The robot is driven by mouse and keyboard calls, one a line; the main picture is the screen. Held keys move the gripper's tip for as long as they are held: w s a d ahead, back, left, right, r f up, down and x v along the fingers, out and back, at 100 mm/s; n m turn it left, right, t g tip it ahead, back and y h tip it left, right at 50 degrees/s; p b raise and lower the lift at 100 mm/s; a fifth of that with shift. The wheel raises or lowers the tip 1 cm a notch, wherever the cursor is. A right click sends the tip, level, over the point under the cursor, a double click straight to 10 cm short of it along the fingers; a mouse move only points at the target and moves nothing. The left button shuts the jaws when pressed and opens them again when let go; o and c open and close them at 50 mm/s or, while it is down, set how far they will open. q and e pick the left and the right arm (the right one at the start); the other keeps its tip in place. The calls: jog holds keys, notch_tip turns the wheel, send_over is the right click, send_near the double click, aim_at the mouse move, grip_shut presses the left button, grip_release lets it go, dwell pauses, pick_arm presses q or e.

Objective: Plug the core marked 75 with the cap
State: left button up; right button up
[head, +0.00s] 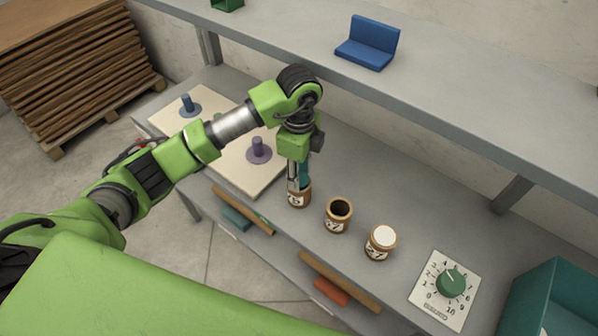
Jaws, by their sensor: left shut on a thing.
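Three brown cores with pale printed labels stand in a row on the grey bench: a left core (298,201), a middle core (338,216) with an open dark mouth, and a right core (380,245) with a white top. The label numbers are too small to read surely. My left gripper (298,186) points down, right at the top of the left core and partly covering it. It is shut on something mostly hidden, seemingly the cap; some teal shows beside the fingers. I cannot tell whether it is inside the core's mouth. My right gripper is not in view.
A cream board (262,183) carries a blue peg (188,104) and a purple peg (258,150). A dial plate (446,288) and a teal crate (552,300) are at the right. An upper shelf (440,85) with a blue holder (370,45) overhangs the bench.

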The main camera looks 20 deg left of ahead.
pick_arm(q)
jog(key=o, duration=0.8)
notch_tip(320, 180, up, 8)
jog(key=shift+f, duration=0.25)
jog(key=shift+f, duration=0.1)
dwell(0.4)
